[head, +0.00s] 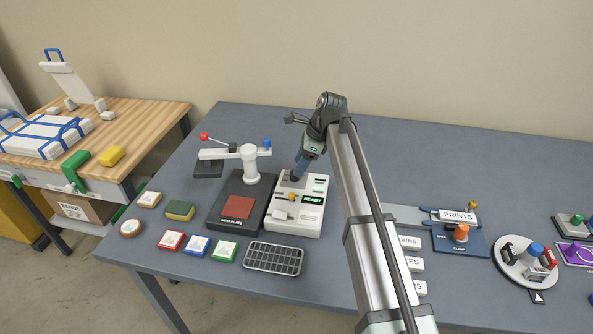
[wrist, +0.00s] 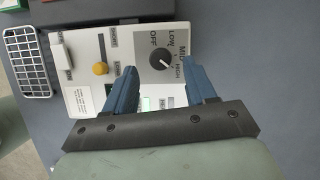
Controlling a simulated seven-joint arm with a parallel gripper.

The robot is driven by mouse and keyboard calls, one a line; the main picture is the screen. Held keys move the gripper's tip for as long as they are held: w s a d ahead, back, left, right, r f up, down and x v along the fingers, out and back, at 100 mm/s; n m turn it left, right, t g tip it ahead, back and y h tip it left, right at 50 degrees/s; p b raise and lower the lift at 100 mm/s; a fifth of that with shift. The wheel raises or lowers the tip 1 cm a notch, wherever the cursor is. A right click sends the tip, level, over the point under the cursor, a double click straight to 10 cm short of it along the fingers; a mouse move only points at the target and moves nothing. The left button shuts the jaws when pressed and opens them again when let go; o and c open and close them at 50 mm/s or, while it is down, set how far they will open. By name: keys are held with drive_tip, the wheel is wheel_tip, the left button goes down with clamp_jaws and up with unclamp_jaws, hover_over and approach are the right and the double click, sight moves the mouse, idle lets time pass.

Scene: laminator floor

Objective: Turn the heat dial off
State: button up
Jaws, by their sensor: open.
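The heat dial (wrist: 161,58) is a round black knob on a grey patch of the white control unit (wrist: 88,75), marked OFF, LOW, MID and HIGH. Its white pointer line appears to aim at HIGH. My gripper (wrist: 161,70) is open, with its blue fingers on either side of the dial in the wrist view; I cannot tell whether they touch it. In the head view my gripper (head: 298,173) reaches down at the back of the control unit (head: 283,228), and the dial is mostly hidden there.
A yellow knob (wrist: 100,68) and a white switch (wrist: 61,53) sit on the same panel. A green READY display (head: 312,199) is lit. A black press with a red plate (head: 238,207) stands at left, its red-tipped lever (head: 204,136) behind. A wire rack (head: 273,258) lies in front.

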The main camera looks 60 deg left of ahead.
drive_tip(key=shift+x, duration=1.85)
drive_tip(key=c, duration=1)
